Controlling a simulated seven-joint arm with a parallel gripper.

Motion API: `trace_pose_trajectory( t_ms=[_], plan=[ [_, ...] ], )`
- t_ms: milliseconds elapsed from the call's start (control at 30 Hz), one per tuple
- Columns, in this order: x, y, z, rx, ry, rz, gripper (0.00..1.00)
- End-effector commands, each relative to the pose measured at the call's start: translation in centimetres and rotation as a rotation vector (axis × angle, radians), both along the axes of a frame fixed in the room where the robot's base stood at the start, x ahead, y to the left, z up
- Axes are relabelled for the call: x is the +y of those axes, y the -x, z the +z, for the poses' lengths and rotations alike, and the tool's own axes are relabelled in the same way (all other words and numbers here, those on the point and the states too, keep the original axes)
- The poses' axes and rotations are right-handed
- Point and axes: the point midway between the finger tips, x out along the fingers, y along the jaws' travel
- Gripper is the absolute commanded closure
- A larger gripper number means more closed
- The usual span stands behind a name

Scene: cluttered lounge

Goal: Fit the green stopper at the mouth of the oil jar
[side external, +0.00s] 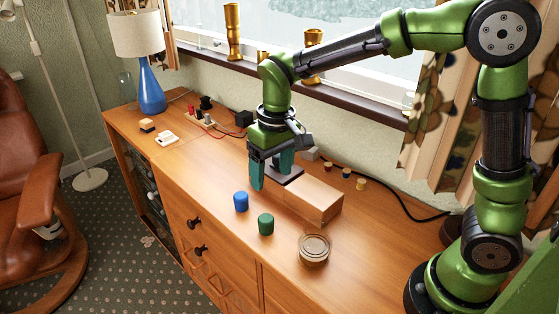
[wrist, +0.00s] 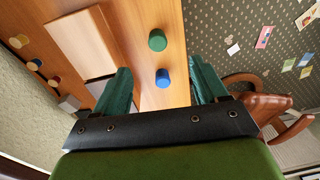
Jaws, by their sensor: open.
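The green stopper (side external: 266,224) stands upright on the wooden cabinet top near its front edge. It also shows in the wrist view (wrist: 157,40), beyond the space between my fingers. A round, clear glass jar (side external: 314,249), which looks like the oil jar, stands to the right of the green stopper. No stopper sits on it, and it is out of the wrist view. My gripper (side external: 271,175) is open and empty, above the cabinet top and behind the stoppers. In the wrist view my two fingers (wrist: 162,82) are spread apart.
A blue stopper (side external: 241,202) stands beside the green one; it also shows in the wrist view (wrist: 163,78). A wooden block (side external: 318,202) lies right of my gripper. Several small pegs (side external: 346,172) stand behind it. A blue lamp (side external: 150,92) is at the far left.

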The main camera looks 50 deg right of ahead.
Motion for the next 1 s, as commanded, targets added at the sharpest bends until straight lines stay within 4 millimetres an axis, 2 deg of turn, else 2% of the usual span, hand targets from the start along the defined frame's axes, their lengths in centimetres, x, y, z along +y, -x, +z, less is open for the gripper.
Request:
trace_pose_trajectory(
  t_ms=[100,200,267,367,700,800,1000],
  plan=[
    [0.6,-2.0,-0.6,0.038,0.038,0.027,0.28],
    [0.5,-2.6,0.5,0.033,0.049,0.031,0.28],
    [0.4,-2.4,0.1,0.045,0.054,0.033,0.28],
    [0.3,-2.2,-1.5,0.053,0.055,0.034,0.28],
    [0.3,-2.2,-8.7,0.052,0.053,0.033,0.28],
    [0.3,-2.2,-10.1,0.05,0.052,0.032,0.28],
    [0.3,-2.3,-11.4,0.048,0.052,0.032,0.28]
  ],
)
